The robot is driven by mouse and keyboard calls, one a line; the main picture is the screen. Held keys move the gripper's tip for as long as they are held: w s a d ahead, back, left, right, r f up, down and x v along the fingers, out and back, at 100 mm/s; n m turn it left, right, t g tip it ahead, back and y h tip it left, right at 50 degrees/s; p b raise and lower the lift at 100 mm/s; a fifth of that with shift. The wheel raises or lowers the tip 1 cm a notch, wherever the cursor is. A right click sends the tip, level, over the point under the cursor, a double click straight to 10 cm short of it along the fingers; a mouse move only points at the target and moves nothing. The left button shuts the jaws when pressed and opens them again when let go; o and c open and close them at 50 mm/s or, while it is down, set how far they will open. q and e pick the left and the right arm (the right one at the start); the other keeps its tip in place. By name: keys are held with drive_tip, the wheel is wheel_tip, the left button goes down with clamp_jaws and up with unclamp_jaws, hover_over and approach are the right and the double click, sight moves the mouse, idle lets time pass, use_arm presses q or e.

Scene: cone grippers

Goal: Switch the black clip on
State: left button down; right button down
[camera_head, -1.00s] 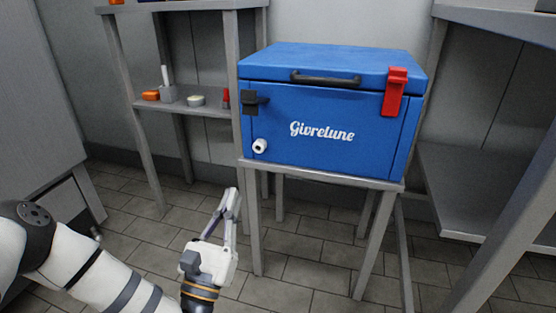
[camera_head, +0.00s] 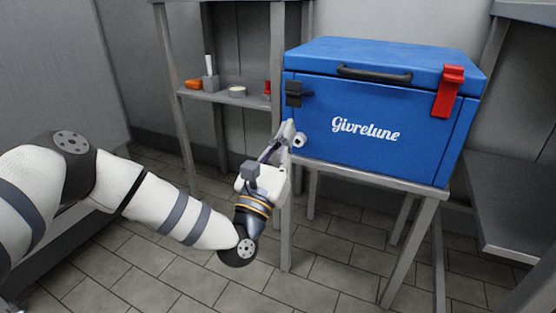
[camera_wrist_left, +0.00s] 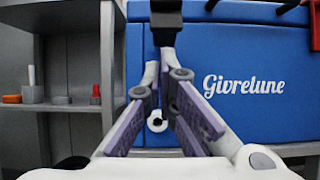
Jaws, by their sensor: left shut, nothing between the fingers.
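The black clip (camera_head: 293,93) is on the front left of the blue cooler box (camera_head: 365,150), at the lid seam. In the left wrist view the clip (camera_wrist_left: 166,22) stands at the top, straight beyond the fingertips. My left gripper (camera_head: 288,128) is shut and empty, pointing up, a little below the clip in the head view; a gap shows between them there. In the wrist view the fingertips (camera_wrist_left: 165,55) overlap the clip's lower end, and I cannot tell whether they touch. A red clip (camera_head: 448,91) hangs on the box's right side. My right gripper is not in view.
The box stands on a grey table (camera_head: 420,187). A white drain plug (camera_head: 299,140) sticks out beside my left fingers. A grey shelf (camera_head: 225,97) on the left holds several small items. Another shelf unit stands at the right.

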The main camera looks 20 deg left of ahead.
use_arm(q)
drive_tip(key=shift+w+r, duration=0.2)
drive_tip(key=shift+r, duration=0.65)
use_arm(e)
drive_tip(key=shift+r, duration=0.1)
